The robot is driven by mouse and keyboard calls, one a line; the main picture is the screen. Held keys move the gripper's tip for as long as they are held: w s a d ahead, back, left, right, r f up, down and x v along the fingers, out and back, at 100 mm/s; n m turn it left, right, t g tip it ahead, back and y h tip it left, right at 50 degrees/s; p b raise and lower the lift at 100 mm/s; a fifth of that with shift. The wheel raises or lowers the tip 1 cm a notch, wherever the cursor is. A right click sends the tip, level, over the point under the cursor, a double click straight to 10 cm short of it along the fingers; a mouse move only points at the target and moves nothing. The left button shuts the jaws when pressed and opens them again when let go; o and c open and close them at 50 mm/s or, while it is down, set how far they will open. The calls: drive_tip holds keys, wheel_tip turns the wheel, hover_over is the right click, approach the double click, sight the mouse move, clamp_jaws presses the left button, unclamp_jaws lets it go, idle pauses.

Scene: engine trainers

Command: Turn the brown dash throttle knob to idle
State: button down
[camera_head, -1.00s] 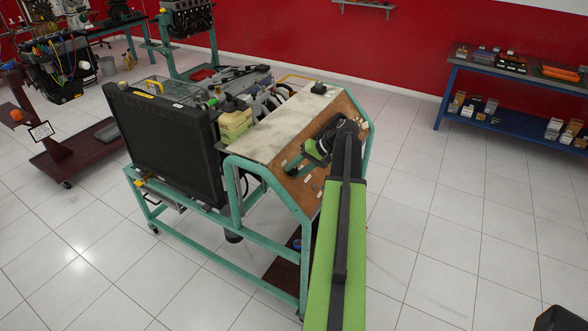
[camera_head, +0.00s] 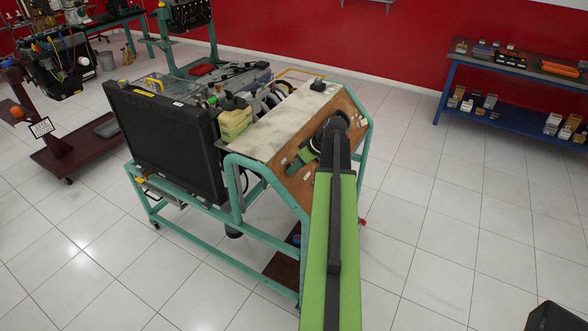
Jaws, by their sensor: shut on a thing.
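The engine trainer's brown dash panel (camera_head: 297,187) slopes down at the near right end of the teal-framed stand. My arm reaches over it from the lower right and covers much of its middle. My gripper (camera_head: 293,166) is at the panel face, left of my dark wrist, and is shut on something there. The held thing fits the throttle knob by its place, but the knob itself is hidden by the fingers and too small to make out. Its turned position cannot be read.
A black radiator (camera_head: 165,145) fills the trainer's left side, and a pale top board (camera_head: 275,125) lies above the dash. A blue workbench (camera_head: 510,75) with boxes stands at the back right.

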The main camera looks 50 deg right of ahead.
drive_tip(key=shift+s+n+h, duration=0.1)
drive_tip(key=shift+n+h, duration=0.2)
drive_tip(key=shift+n, duration=0.6)
drive_tip(key=c, duration=0.9)
unclamp_jaws()
drive_tip(key=shift+a, duration=0.1)
drive_tip(key=p+v, duration=1.4)
drive_tip(key=v, duration=0.3)
drive_tip(key=shift+s+r+p, duration=0.15)
drive_tip(key=shift+r+p, duration=0.05)
drive_tip(key=shift+p, duration=0.2)
